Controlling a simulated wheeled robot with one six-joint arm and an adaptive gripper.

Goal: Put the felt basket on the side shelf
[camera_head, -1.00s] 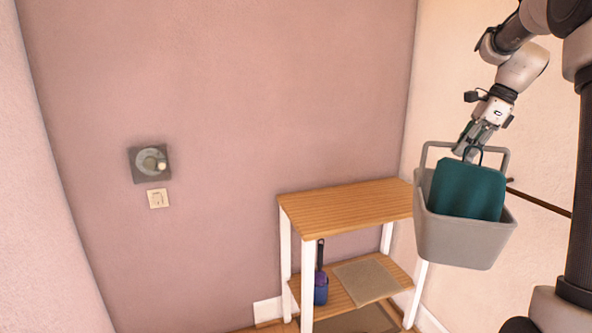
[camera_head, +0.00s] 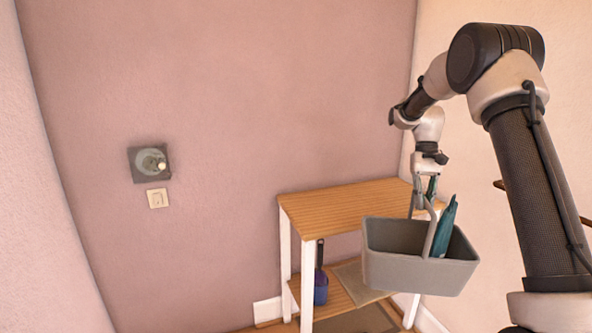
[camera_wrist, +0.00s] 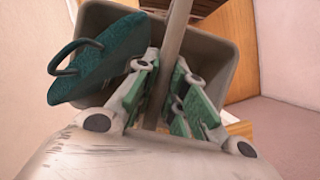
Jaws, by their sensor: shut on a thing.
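The felt basket (camera_head: 408,270) is a grey open tub with a tall handle. It hangs roughly level in the air, in front of the right part of the side shelf in the head view. A teal bag-like thing (camera_head: 447,228) with a dark loop stands tilted in it; it also shows in the wrist view (camera_wrist: 95,62). My gripper (camera_head: 424,196) is shut on the basket's handle, which runs between the green finger pads in the wrist view (camera_wrist: 168,85). The side shelf has a bare wooden top (camera_head: 325,207) and white legs; the basket and arm hide its right end.
A round dial (camera_head: 150,163) and a switch plate (camera_head: 157,198) are on the pink wall. A brown rail (camera_head: 584,220) is at right.

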